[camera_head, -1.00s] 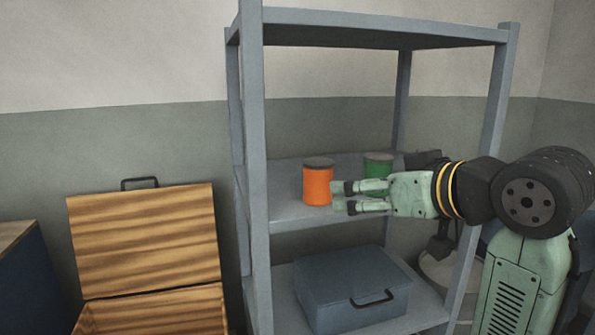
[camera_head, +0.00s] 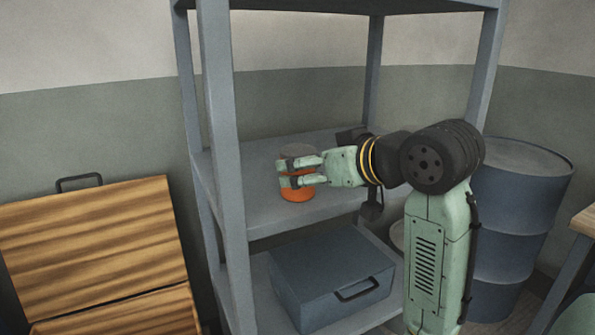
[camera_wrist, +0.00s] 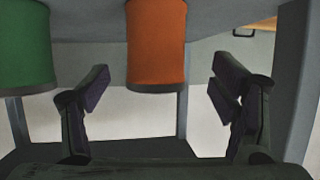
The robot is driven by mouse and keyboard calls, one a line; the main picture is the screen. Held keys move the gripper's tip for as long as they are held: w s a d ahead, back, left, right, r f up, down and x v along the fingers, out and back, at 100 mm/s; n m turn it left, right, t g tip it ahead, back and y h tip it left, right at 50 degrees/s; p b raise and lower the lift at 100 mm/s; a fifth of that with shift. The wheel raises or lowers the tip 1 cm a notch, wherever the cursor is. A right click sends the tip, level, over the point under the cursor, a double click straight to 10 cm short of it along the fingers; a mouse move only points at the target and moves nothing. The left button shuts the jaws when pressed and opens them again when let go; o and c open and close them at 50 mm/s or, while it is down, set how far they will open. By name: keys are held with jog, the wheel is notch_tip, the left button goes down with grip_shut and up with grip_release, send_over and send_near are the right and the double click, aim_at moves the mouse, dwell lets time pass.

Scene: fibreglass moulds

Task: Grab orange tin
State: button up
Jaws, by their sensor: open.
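The orange tin (camera_head: 298,194) with a grey lid stands upright on the middle shelf board (camera_head: 258,208), partly covered by my fingers in the head view. My gripper (camera_head: 285,172) is open in front of it. In the wrist view, which appears upside down, the orange tin (camera_wrist: 156,42) lies ahead between the two spread fingers of my gripper (camera_wrist: 160,70). I cannot tell whether they touch it. A green tin (camera_wrist: 25,48) shows to the left in the wrist view; it is hidden in the head view.
The grey shelf's front left post (camera_head: 222,150) stands close left of the tin. A grey-blue toolbox (camera_head: 330,275) sits on the board below. An open wooden box (camera_head: 95,245) is at left, and a blue drum (camera_head: 515,200) stands at right. Another board (camera_head: 340,4) spans above.

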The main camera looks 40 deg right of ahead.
aim_at(295, 151)
jog(key=x, duration=0.1)
jog(key=p+x, duration=0.1)
jog(key=x, duration=0.2)
jog(key=shift+d+r+p, duration=0.25)
jog(key=shift+r+p, duration=0.05)
jog(key=shift+w+f, duration=0.25)
jog(key=shift+w, duration=0.2)
jog(key=shift+c, duration=0.5)
jog(key=c, duration=1.3)
jog(key=shift+r, duration=0.2)
